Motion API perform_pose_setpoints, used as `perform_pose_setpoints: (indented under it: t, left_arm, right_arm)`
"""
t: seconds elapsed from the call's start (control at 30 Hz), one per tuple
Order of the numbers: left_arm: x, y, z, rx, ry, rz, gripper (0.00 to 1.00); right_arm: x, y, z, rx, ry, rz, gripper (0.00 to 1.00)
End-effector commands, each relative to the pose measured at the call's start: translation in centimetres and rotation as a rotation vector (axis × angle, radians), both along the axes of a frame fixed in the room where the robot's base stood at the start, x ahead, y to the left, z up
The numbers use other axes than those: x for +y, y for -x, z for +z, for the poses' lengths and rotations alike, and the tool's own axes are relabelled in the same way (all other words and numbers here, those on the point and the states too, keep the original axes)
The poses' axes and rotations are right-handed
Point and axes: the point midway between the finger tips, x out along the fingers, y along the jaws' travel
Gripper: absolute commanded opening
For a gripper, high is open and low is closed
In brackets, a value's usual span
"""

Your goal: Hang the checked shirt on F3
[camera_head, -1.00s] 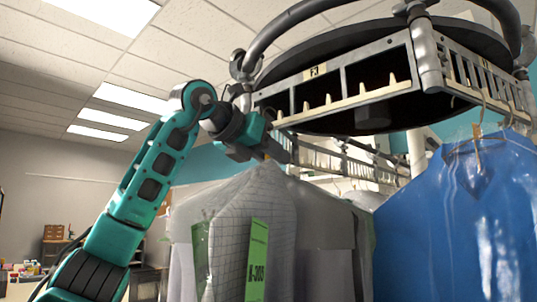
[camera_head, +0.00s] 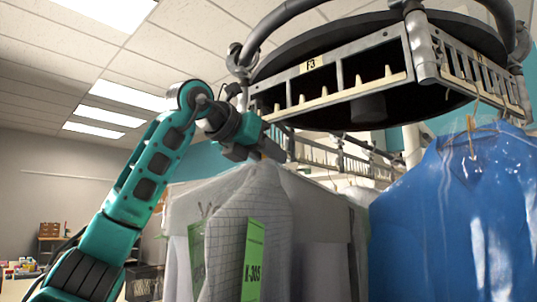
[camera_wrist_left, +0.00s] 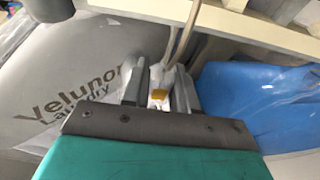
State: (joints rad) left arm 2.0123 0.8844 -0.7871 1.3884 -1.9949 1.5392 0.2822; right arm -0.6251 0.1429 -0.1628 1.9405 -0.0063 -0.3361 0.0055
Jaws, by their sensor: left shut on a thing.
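The checked shirt (camera_head: 222,262), in a clear cover with a green tag (camera_head: 252,262), hangs below my left gripper (camera_head: 270,150). In the left wrist view my left gripper (camera_wrist_left: 160,88) is shut on the hanger neck of the shirt, with a yellow piece between the fingers. Thin hanger wire rises from there. The rail section marked F3 (camera_head: 312,64) is just above and right of the gripper, with a row of pale pegs along its lower edge. Whether the hook touches the rail is hidden. My right gripper is not in view.
A blue garment (camera_head: 450,215) hangs from the neighbouring section at the right. Grey covered garments (camera_head: 330,240) hang close behind the checked shirt, one with dark lettering in the wrist view. Free room lies to the left.

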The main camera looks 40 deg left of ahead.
Motion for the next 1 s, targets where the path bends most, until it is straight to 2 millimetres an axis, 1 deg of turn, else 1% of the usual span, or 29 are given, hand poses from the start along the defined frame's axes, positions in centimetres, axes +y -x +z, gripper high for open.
perform_pose_setpoints:
  t: [0.47, 0.77, 0.8, 1.0]
  left_arm:
    - [0.0, 0.0, -1.2, -0.003, 0.001, -0.001, 0.00]
    - [0.0, 0.1, -1.2, -0.003, 0.001, -0.001, 0.00]
    - [0.0, 0.1, -1.2, -0.003, 0.001, -0.001, 0.31]
    - [0.0, 0.0, -1.3, -0.002, 0.000, 0.000, 0.51]
  right_arm:
    - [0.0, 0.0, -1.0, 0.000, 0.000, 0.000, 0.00]
    - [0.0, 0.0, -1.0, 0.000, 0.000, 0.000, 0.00]
    - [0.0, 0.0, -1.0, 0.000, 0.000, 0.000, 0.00]
    - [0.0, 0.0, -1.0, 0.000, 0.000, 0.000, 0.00]
